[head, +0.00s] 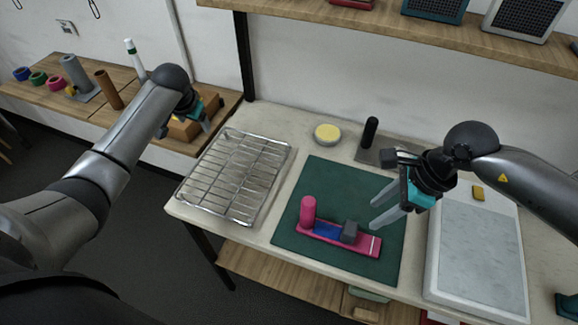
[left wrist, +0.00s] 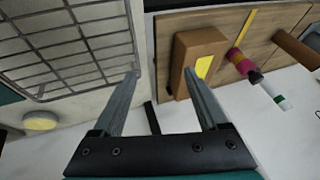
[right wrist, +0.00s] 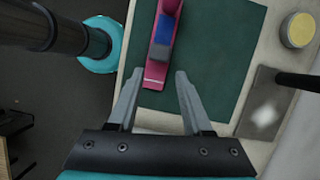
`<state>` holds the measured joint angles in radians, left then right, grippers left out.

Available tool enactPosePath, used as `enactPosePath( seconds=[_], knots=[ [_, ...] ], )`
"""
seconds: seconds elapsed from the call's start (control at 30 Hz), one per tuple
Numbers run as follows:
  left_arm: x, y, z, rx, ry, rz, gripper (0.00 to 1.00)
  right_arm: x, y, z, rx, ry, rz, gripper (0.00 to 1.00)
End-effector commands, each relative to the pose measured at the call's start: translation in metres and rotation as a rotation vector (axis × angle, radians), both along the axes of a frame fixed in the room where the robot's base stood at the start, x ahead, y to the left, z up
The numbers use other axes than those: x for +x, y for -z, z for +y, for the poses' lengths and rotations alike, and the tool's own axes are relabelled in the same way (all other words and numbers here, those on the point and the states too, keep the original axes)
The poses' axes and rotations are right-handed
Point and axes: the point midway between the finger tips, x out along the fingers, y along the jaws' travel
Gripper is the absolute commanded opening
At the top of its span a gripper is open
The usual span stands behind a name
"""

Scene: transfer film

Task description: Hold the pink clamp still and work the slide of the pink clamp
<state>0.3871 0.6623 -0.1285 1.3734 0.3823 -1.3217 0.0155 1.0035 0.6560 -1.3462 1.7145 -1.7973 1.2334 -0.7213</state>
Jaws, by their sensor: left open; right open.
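The pink clamp (head: 362,246) lies on the green mat (head: 323,179) in the head view. It has an upright pink post at its left end, a blue part in the middle and a dark grey block, perhaps the slide, towards the right. In the right wrist view the clamp (right wrist: 155,73) is at the top, just beyond the fingertips. My right gripper (head: 376,212) is open and empty, above the mat near the clamp's right end. My left gripper (head: 208,124) is open and empty, away to the left near the wooden side shelf; it also shows in the left wrist view (left wrist: 162,84).
A wire rack (head: 236,176) lies left of the mat. A yellow-topped round tin (head: 327,134) and a dark stand with a black post (head: 370,133) are behind it. A pale slab in a white tray (head: 480,250) is at the right. A shelf (head: 420,35) hangs above.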

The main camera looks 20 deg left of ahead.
Motion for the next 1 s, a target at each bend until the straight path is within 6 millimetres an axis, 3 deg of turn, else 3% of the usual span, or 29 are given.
enactPosePath(
  seconds=[0.1, 0.27, 0.4, 0.53, 0.73, 1.0],
  knots=[
    [0.025, -0.029, -0.066, -0.113, -0.006, -0.038, 0.76, 0.000, 0.000, 0.000, 0.000, 0.000, 0.000, 0.50],
    [0.031, -0.053, -0.153, -0.259, -0.028, -0.020, 0.76, 0.000, 0.000, 0.000, 0.000, 0.000, 0.000, 0.50],
    [0.016, -0.066, -0.222, -0.354, -0.055, 0.047, 0.76, 0.000, 0.000, 0.000, 0.000, 0.000, 0.000, 0.50],
    [-0.011, -0.073, -0.276, -0.404, -0.089, 0.135, 0.76, 0.000, 0.000, 0.000, 0.000, 0.000, 0.000, 0.50],
    [-0.061, -0.076, -0.327, -0.395, -0.157, 0.270, 0.76, 0.000, 0.000, 0.000, 0.000, 0.000, 0.000, 0.50],
    [-0.098, -0.076, -0.345, -0.343, -0.221, 0.353, 0.76, 0.000, 0.000, 0.000, 0.000, 0.000, 0.000, 0.50]
  ],
)
